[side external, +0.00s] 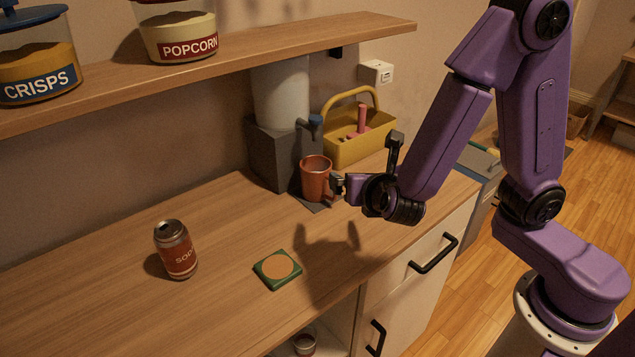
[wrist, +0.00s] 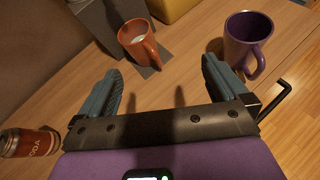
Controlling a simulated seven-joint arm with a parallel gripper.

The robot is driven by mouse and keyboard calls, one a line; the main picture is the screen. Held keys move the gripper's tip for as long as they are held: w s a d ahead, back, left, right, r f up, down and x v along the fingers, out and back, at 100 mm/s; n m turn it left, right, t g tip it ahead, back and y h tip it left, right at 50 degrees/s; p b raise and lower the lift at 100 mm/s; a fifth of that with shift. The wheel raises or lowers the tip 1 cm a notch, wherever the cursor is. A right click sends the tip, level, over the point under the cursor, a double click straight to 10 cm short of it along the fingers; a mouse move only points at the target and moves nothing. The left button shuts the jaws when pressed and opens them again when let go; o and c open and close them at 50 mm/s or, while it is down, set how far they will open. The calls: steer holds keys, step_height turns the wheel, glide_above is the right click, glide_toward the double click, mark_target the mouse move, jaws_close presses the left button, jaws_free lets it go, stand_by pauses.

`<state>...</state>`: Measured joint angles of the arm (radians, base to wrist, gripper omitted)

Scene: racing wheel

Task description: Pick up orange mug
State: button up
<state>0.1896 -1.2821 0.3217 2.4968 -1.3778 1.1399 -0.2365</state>
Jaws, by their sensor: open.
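The orange mug (side external: 315,178) stands upright on the flat grey foot of a drink dispenser, below its blue tap. In the wrist view the orange mug (wrist: 135,45) is ahead of my gripper, near the left fingertip, with its handle towards my gripper. My gripper (wrist: 160,72) is open, with bare counter showing between its fingers. In the side view my gripper (side external: 339,184) is just right of the mug, close to its handle side.
The dispenser (side external: 280,145) stands behind the mug, with a yellow caddy (side external: 350,148) to its right. A purple mug (wrist: 236,52) is beyond my right finger. A soda can (side external: 176,250) and a green-edged coaster (side external: 278,269) are on the counter. A shelf (side external: 230,58) hangs above.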

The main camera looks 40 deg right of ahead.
steer(key=w+a+n+t+y, duration=0.1)
steer(key=w+a+n, duration=0.1)
steer(key=a+n, duration=0.1)
glide_toward(312, 162)
steer(key=x, duration=0.4)
steer(key=shift+d+f, duration=0.1)
steer(key=shift+f, duration=0.35)
steer(key=shift+t, duration=0.3)
steer(key=c, duration=1.5)
steer(key=shift+r, duration=0.1)
steer(key=c, duration=0.3)
steer(key=shift+r, duration=0.15)
